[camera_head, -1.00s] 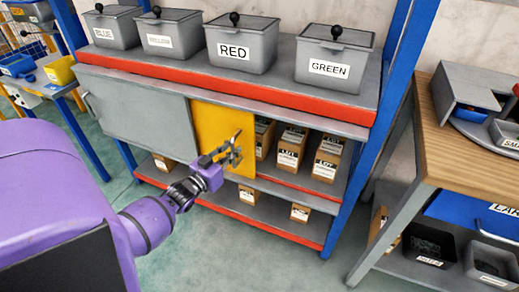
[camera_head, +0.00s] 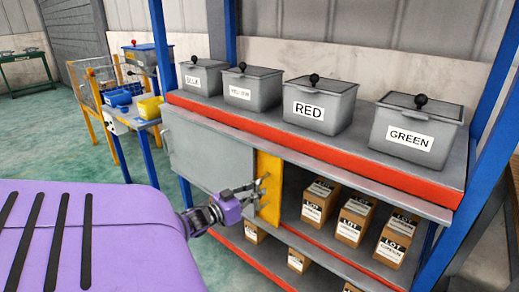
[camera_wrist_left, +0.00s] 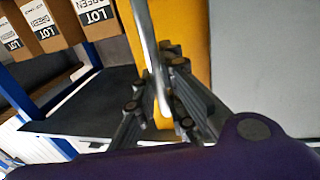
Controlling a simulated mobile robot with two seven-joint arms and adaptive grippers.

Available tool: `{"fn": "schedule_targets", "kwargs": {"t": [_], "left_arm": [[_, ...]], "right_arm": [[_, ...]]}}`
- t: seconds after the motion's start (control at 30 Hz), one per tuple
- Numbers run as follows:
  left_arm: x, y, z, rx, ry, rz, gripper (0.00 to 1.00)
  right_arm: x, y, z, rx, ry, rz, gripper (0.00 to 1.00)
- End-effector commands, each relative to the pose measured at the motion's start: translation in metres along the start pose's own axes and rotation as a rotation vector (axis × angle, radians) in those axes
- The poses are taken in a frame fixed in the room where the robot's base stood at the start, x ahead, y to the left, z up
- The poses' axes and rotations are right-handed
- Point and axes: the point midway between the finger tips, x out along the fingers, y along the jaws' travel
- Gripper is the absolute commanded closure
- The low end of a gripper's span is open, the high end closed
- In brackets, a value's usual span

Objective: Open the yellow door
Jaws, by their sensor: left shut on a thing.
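The yellow door (camera_head: 269,205) is on the front of the shelf unit, to the right of the grey door panel (camera_head: 212,156). It shows as a narrow upright strip, with an open compartment to its right. My left gripper (camera_head: 257,188) is at the yellow door's front, shut on its handle. In the left wrist view, the pale metal handle bar (camera_wrist_left: 146,40) runs down between the fingers (camera_wrist_left: 162,95), with the yellow door (camera_wrist_left: 184,32) behind it and the grey panel (camera_wrist_left: 255,50) to the right. My right gripper is not in view.
Cardboard boxes (camera_head: 354,222) labelled LOT stand in the open compartment. Lidded grey bins, including RED (camera_head: 318,110) and GREEN (camera_head: 410,135), stand on top. A blue upright (camera_head: 482,145) bounds the unit at right. A small table with a yellow bin (camera_head: 150,107) stands left.

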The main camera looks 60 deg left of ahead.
Motion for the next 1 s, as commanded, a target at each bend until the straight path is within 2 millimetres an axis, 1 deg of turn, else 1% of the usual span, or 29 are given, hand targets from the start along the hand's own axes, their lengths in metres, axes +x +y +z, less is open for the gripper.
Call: {"fn": "schedule_targets", "kwargs": {"t": [0.07, 0.1, 0.23, 0.27, 0.57, 0.67, 0.77, 1.0], "left_arm": [[0.001, 0.000, -0.004, 0.002, 0.007, 0.001, 1.00], [0.001, 0.000, -0.004, 0.002, 0.007, 0.001, 0.89], [0.001, 0.000, -0.004, 0.002, 0.007, 0.001, 0.72], [0.001, 0.000, -0.003, 0.002, 0.006, 0.001, 0.71], [-0.001, 0.000, -0.001, 0.001, 0.001, 0.000, 0.71], [-0.008, 0.000, 0.000, 0.000, -0.001, 0.000, 0.71], [-0.024, 0.000, 0.001, 0.000, -0.002, -0.001, 0.71], [-0.076, 0.000, 0.000, -0.001, 0.000, -0.001, 0.71]], "right_arm": [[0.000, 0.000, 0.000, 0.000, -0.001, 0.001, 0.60], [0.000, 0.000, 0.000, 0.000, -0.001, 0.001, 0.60], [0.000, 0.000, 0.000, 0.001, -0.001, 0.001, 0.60], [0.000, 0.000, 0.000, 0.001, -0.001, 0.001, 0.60], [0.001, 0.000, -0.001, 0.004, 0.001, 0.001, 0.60], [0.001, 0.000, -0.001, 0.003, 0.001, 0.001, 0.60], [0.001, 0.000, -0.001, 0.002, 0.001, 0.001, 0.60], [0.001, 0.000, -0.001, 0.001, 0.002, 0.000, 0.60]]}}
